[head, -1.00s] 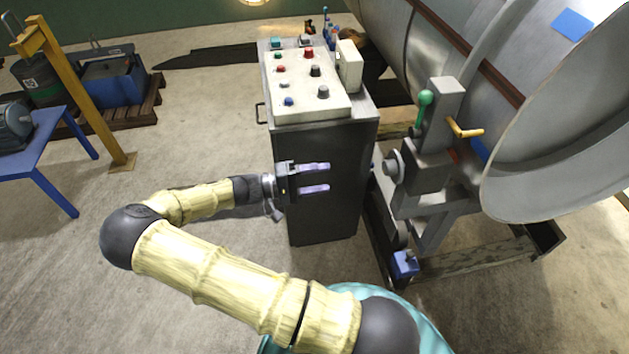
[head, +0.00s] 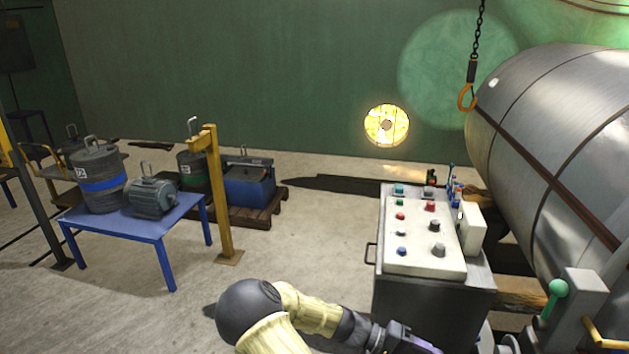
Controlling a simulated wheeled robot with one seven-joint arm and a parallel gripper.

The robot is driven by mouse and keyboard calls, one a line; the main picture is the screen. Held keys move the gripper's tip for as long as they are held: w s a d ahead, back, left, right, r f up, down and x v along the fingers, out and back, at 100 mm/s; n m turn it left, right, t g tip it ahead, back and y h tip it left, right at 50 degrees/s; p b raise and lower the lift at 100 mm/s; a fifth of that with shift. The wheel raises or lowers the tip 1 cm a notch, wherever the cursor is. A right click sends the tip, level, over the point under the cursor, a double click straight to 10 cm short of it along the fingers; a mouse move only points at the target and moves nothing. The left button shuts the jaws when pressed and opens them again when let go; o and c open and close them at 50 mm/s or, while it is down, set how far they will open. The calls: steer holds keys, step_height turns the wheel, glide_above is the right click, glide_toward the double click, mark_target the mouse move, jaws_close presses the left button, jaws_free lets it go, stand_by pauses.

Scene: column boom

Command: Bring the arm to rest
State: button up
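My arm shows at the bottom of the head view, bent at a dark elbow, with its pale yellow links cut off by the lower edge. My gripper (head: 422,345) is at the bottom edge, in front of the dark control cabinet (head: 425,305). Only its dark body and a bit of a purple finger show. The fingertips are out of view, so its opening is hidden. I see nothing held in the visible part.
The cabinet's button panel (head: 425,262) stands above my gripper. A large metal drum (head: 560,130) and a green-knobbed lever (head: 557,290) are at right. A blue table (head: 150,228) with a motor (head: 152,197) and a yellow post (head: 222,200) are at left. A hook (head: 467,96) hangs from a chain.

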steer(key=s+a+r+t+y+p, duration=0.15)
steer(key=s+a+y, duration=0.3)
steer(key=y, duration=0.45)
steer(key=s+a+r+n+t+y+p, duration=0.1)
steer(key=a+r+t+y, duration=0.1)
steer(key=r, duration=0.5)
steer(key=s+a+r+n+t+y+p, duration=0.1)
steer(key=s+a+r+t+y+p, duration=0.1)
steer(key=r, duration=0.5)
steer(key=shift+s+a+r+t+y+p, duration=0.2)
steer(key=shift+a+t+y+p, duration=0.25)
steer(key=shift+t, duration=0.8)
steer(key=shift+a, duration=0.1)
